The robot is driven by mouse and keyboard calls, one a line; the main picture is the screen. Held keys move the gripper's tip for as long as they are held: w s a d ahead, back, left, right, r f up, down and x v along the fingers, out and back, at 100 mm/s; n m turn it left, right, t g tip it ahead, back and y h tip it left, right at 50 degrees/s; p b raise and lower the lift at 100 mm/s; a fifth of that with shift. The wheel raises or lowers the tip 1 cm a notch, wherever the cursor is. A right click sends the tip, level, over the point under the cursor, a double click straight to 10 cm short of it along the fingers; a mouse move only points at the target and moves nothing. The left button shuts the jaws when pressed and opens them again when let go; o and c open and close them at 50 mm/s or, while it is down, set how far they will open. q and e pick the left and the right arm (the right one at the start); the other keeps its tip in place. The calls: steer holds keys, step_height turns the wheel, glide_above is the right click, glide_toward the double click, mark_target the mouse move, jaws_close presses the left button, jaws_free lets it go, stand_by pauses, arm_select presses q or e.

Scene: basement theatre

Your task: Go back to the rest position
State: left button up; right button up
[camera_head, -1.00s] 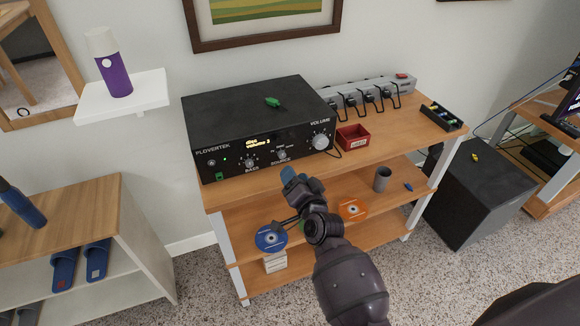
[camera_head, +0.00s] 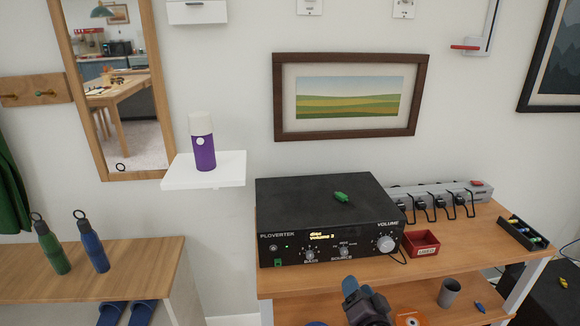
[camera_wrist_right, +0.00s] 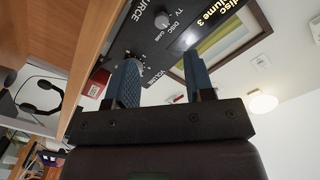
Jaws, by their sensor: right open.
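My right gripper (camera_head: 366,296) shows at the bottom of the head view, in front of the black amplifier (camera_head: 310,212) and its shelf unit (camera_head: 480,262). In the right wrist view its two blue fingers (camera_wrist_right: 162,84) stand apart with nothing between them. Beyond the fingers is the amplifier front with the source knob (camera_wrist_right: 163,19) and the volume knob (camera_wrist_right: 136,67). The gripper appears apart from the amplifier. The amplifier display reads "disc volume 3". My left gripper is in neither view.
A red box (camera_head: 421,243), a power strip (camera_head: 440,197) with several plugs and a black tray (camera_head: 521,233) share the top shelf. A purple bottle (camera_head: 202,148) stands on a white wall shelf (camera_head: 231,170). Green (camera_head: 51,247) and blue (camera_head: 92,246) bottles stand on the left cabinet.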

steer(key=s+d+f+n+g, duration=0.2)
steer(key=s+f+n, duration=0.1)
steer(key=s, duration=0.6)
steer(key=s+d+f+n+g, duration=0.2)
steer(key=s+f+n, duration=0.1)
steer(key=s, duration=0.6)
steer(key=s+d+f+n+g, duration=0.2)
steer(key=s+f, duration=0.3)
steer(key=s, duration=0.4)
steer(key=shift+d+n+h, duration=0.3)
steer(key=shift+d+n, duration=0.2)
steer(key=shift+n, duration=0.1)
steer(key=shift+s, duration=0.1)
